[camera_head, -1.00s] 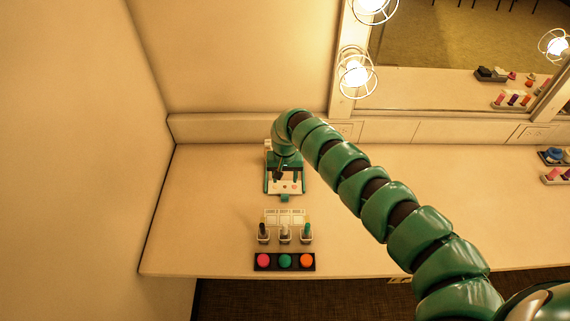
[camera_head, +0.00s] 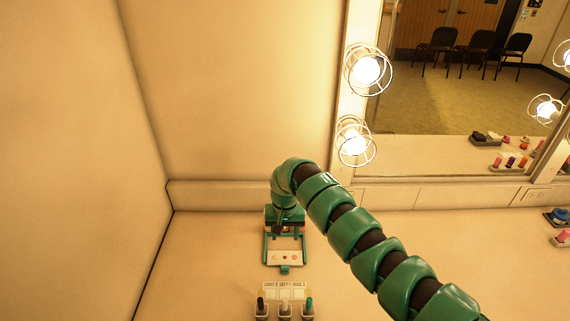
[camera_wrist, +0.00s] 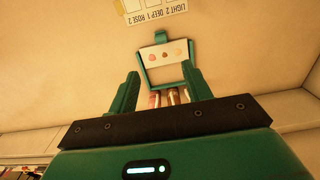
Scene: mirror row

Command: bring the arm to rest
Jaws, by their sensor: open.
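My green arm reaches from the lower right to the back left of the counter in the head view. My gripper (camera_wrist: 160,70) shows in the wrist view with its two green fingers apart and nothing between them. Beyond the fingertips is a green-framed holder with a pale card (camera_wrist: 166,53) bearing three spots. Several tubes (camera_wrist: 170,97) stand behind it, partly hidden by my gripper. In the head view the same holder (camera_head: 285,266) stands on the counter below my arm's end. I cannot tell the exact gap between them.
Caged bulbs (camera_head: 354,141) flank the mirror (camera_head: 440,100). A wall (camera_head: 70,150) closes the left side. The counter left of the holder is clear.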

